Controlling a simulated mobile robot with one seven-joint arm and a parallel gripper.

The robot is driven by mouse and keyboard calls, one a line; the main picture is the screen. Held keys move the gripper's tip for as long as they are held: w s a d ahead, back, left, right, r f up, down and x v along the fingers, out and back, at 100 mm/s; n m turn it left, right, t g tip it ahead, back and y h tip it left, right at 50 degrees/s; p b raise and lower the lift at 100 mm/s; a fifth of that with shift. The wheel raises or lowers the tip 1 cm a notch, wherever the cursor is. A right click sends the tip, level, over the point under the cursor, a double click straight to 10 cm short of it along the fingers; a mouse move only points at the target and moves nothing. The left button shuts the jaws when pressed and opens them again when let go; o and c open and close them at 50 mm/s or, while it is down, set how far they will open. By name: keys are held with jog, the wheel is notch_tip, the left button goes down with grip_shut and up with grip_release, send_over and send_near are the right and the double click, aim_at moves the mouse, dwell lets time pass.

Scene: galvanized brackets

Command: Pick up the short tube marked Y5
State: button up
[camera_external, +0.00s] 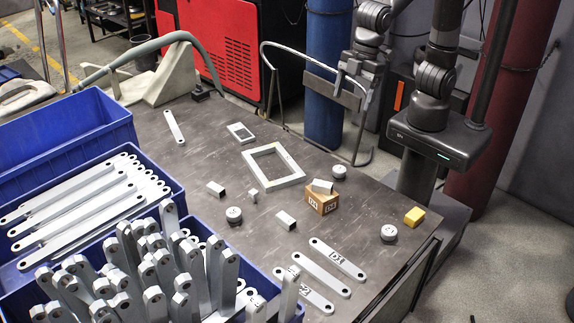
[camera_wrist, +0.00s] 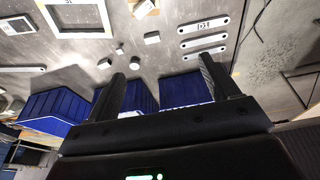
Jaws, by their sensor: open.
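Several short square metal tubes show, and I cannot read a Y5 mark on any. One tube (camera_external: 321,186) lies on top of a small wooden block (camera_external: 322,203). Two others lie on the table: one near the middle (camera_external: 286,220) and one further left (camera_external: 215,189). In the wrist view, short tubes (camera_wrist: 152,38) show on the table beyond the fingers. My gripper (camera_external: 354,86) is raised beyond the table's far edge, apart from all the tubes. Its two fingers (camera_wrist: 162,68) are spread in the wrist view, with nothing held between them.
A square metal frame (camera_external: 299,181) lies on the dark table (camera_external: 205,150). A bent rail (camera_external: 300,55) rises behind the table.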

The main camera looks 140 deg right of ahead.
jog(key=w+d+f+g, duration=0.2)
jog(key=w+d+f, duration=0.1)
jog(key=w+f, duration=0.75)
jog(key=g, duration=0.1)
send_over(286, 218)
notch_tip(286, 218, down, 14)
jog(key=f, duration=0.1)
notch_tip(286, 218, down, 11)
jog(key=shift+d+r, duration=0.1)
jog(key=shift+r, duration=0.1)
jog(key=c, duration=1.1)
jog(key=shift+r, duration=0.2)
